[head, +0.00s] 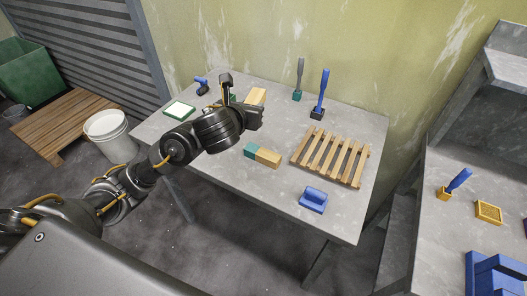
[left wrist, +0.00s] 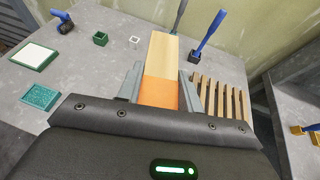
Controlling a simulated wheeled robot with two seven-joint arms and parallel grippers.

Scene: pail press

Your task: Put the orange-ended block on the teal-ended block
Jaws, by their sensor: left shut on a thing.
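The orange-ended block (left wrist: 162,60) is pale wood with an orange near end in the left wrist view. My left gripper (left wrist: 160,92) is shut on it around the orange end. In the head view my left gripper (head: 246,106) is over the table, and only the block's wooden part (head: 257,96) shows beyond it. The teal-ended block (head: 262,156) lies on the table nearer the front, apart from the gripper, its teal end to the left. It does not show in the left wrist view. My right gripper is not in view.
A slatted wooden rack (head: 331,157) lies to the right on the grey table (head: 225,176). A blue block-like item (head: 313,200) is near the front edge. Blue-handled (head: 322,95) and grey-handled (head: 299,80) tools stand behind. A green-rimmed white pad (head: 179,110) lies left.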

